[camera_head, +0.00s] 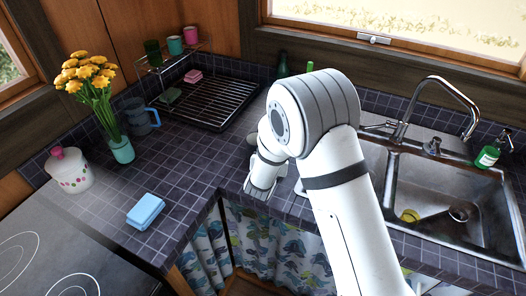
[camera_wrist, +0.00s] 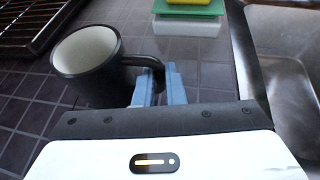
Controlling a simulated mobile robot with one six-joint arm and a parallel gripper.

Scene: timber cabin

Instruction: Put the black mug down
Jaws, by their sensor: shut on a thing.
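The black mug (camera_wrist: 90,83) with a pale inside shows at the left of the wrist view, opening upward. My gripper (camera_wrist: 157,80) is shut on the mug's handle, with its blue fingers on either side of it. The mug is over the dark tiled counter (camera_wrist: 30,115); I cannot tell whether its base touches the tiles. In the head view my arm hides the mug, and my wrist is over the counter left of the sink.
The sink (camera_head: 440,205) is to the right. A black dish rack (camera_head: 212,101) stands at the back. A yellow and green sponge stack (camera_wrist: 188,8) lies beyond the gripper. A flower vase (camera_head: 121,149), a jug (camera_head: 136,118) and a blue box (camera_head: 145,211) stand left. Counter between them is clear.

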